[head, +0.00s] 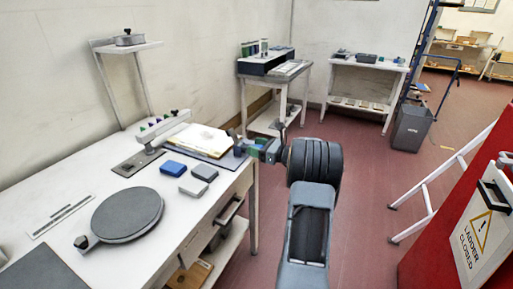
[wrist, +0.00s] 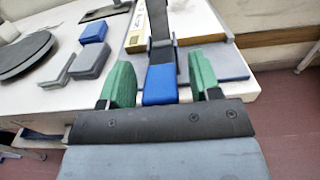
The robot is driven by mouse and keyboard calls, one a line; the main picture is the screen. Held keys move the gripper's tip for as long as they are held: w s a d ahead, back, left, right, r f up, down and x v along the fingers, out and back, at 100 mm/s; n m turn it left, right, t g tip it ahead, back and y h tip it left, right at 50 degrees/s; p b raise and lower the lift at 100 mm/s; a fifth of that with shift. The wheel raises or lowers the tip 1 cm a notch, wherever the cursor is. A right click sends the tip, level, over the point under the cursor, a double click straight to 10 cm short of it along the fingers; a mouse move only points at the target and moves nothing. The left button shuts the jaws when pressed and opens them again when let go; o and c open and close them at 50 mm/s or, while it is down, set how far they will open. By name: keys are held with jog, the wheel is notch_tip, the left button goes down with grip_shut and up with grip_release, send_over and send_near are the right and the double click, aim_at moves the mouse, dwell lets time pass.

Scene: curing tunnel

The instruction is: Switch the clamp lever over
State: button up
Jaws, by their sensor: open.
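In the wrist view, the clamp lever (wrist: 162,45) is a dark bar with a blue grip (wrist: 160,86) at its near end. My gripper (wrist: 162,80) is open, with one green finger pad on each side of the blue grip and a visible gap on both sides. In the head view my gripper (head: 262,148) is at the right edge of the white bench, beside the dark clamp (head: 238,142) on the blue-grey board (head: 212,155). My arm hides part of that spot. Whether the pads touch the grip cannot be told; they look apart.
On the white bench (head: 75,170) are a round dark plate (head: 127,214), a blue block (head: 173,168), a grey block (head: 194,186) and white-yellow sheets (head: 200,138). A drawer (head: 229,209) stands open below. A red panel with a ladder sign (head: 482,235) is at right.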

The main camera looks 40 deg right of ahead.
grip_shut()
dwell(0.5)
